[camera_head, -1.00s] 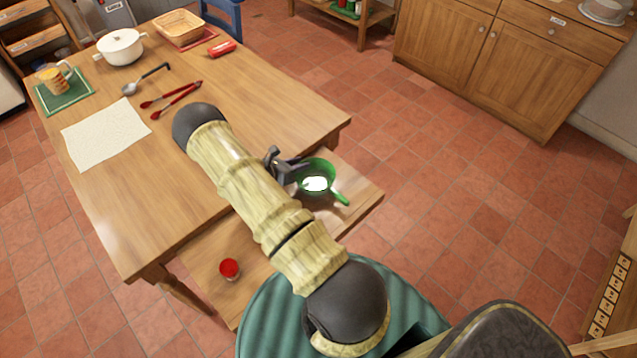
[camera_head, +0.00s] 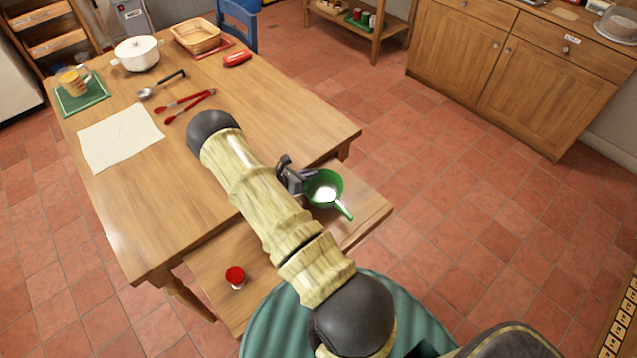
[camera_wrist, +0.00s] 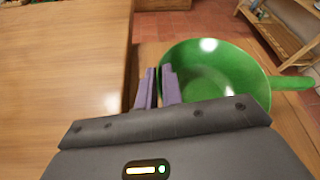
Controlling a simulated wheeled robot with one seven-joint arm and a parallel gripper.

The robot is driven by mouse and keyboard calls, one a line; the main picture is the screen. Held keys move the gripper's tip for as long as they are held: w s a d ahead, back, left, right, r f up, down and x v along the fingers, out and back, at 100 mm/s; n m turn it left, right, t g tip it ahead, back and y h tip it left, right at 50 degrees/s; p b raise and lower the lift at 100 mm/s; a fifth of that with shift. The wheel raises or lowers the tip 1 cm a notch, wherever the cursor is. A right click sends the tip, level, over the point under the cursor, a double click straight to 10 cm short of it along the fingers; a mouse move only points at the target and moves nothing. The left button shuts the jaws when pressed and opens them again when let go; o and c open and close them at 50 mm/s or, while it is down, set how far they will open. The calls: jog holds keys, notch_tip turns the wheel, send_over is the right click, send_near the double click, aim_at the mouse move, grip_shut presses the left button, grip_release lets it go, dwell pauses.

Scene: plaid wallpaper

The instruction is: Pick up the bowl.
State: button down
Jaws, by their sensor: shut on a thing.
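The green bowl (camera_head: 325,187) has a handle pointing to the lower right and is at the bench beside the table, in the head view. It also shows in the wrist view (camera_wrist: 222,72), just right of the fingers. My gripper (camera_head: 303,180) is at the bowl's left side. In the wrist view the purple fingers (camera_wrist: 160,84) are close together with the bowl's left rim between them. I cannot tell whether the bowl's base touches the bench.
The wooden bench (camera_head: 360,212) also bears a red cup (camera_head: 235,275) at its near end. The wooden table (camera_head: 270,110) stands to its left, with red tongs (camera_head: 190,104), a ladle (camera_head: 160,86), a white pot (camera_head: 138,53) and a basket (camera_head: 197,38). Tiled floor lies open at right.

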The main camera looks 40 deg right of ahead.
notch_tip(320, 180, up, 10)
jog(key=b, duration=0.1)
dwell(0.4)
jog(key=shift+f, duration=0.1)
dwell(0.4)
